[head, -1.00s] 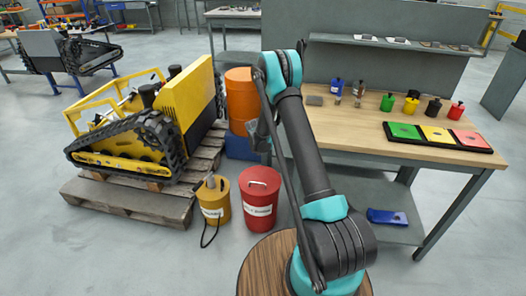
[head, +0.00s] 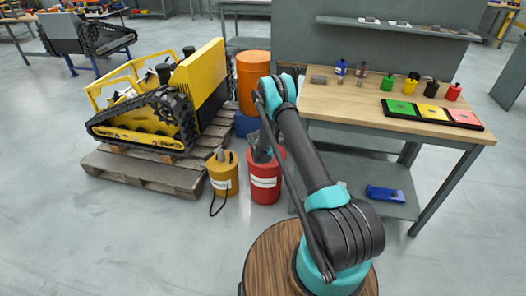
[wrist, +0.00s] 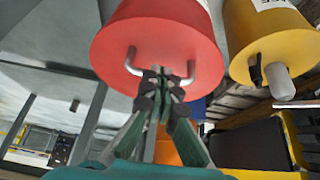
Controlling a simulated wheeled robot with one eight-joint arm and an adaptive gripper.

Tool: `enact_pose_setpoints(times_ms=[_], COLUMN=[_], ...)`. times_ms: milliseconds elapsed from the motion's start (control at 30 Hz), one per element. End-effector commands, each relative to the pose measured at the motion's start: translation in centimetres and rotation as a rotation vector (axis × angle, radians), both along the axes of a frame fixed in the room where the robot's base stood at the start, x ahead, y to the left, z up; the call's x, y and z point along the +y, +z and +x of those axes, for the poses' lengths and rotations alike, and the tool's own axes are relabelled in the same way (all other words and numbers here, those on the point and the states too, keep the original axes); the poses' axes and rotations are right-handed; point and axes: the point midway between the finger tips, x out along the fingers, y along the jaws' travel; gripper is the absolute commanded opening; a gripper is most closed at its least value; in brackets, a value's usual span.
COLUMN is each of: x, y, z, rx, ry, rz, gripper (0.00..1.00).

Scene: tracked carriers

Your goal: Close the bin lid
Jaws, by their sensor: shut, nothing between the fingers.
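The red bin (head: 265,190) stands on the floor between the yellow bin and the workbench, with a white label on its front. In the wrist view its red lid (wrist: 110,45) faces me and has a thin metal handle (wrist: 130,60). My gripper (wrist: 165,75) is shut and empty, its fingertips at or just in front of the handle; I cannot tell if they touch it. In the head view my gripper (head: 262,152) covers much of the bin's top, so the lid's seating is hidden. The yellow bin (head: 222,178), also labelled, stands just left of it.
A wooden pallet (head: 140,172) bearing a yellow tracked carrier (head: 150,130) lies left. An orange drum (head: 253,75) stands behind the bins. The workbench (head: 350,100) is close on the right, with a blue item (head: 386,194) on its lower shelf. Floor at the front left is clear.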

Motion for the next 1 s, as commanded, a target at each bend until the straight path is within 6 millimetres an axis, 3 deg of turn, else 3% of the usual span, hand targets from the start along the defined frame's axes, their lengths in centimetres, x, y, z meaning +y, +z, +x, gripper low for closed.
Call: enact_pose_setpoints(times_ms=[333, 1000], x=[0.1, -0.2], y=[-1.6, -0.8], z=[-0.2, 0.0], rx=[0.0, 0.0], ry=[0.0, -0.001], rz=[0.0, 0.0], gripper=[0.0, 0.0])
